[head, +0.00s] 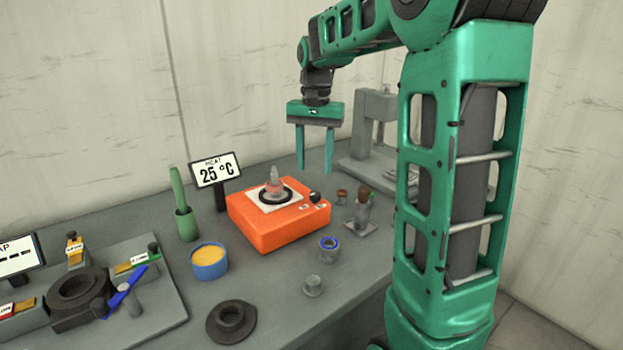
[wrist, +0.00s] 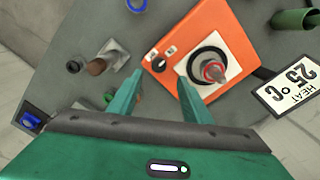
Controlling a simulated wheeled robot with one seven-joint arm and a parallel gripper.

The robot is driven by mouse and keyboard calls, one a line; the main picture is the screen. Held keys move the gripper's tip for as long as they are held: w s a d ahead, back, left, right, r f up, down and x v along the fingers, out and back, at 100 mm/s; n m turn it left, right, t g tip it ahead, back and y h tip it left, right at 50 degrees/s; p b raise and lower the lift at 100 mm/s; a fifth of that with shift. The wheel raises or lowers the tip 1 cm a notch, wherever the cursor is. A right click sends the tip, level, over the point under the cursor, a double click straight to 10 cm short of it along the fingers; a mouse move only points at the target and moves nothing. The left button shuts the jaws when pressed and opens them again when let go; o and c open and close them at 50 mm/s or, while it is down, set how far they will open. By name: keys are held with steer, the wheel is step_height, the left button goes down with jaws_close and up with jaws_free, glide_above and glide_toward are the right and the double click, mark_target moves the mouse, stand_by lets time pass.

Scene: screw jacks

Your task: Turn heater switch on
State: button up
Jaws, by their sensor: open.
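The orange heater (head: 275,222) stands on the bench in the middle of the head view, with a white top plate, a black ring and a small flask (head: 273,180) on it. It also shows in the wrist view (wrist: 222,28). Its front right corner carries a black knob (head: 315,197) and small white-marked switches (head: 313,206); in the wrist view the knob (wrist: 158,65) lies between the fingertips. I cannot tell the switch position. The display (head: 216,170) reads HEAT 25 °C. My gripper (head: 315,170) is open and empty, pointing down above and behind the heater's right side.
A green cylinder (head: 185,208), a blue dish of yellow grains (head: 209,262) and a dark round base (head: 231,322) stand left and in front. Small pots and a brown-topped post (head: 362,208) stand right. A grey press-like stand (head: 375,130) is behind.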

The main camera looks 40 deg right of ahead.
steer(key=shift+r, duration=1.45)
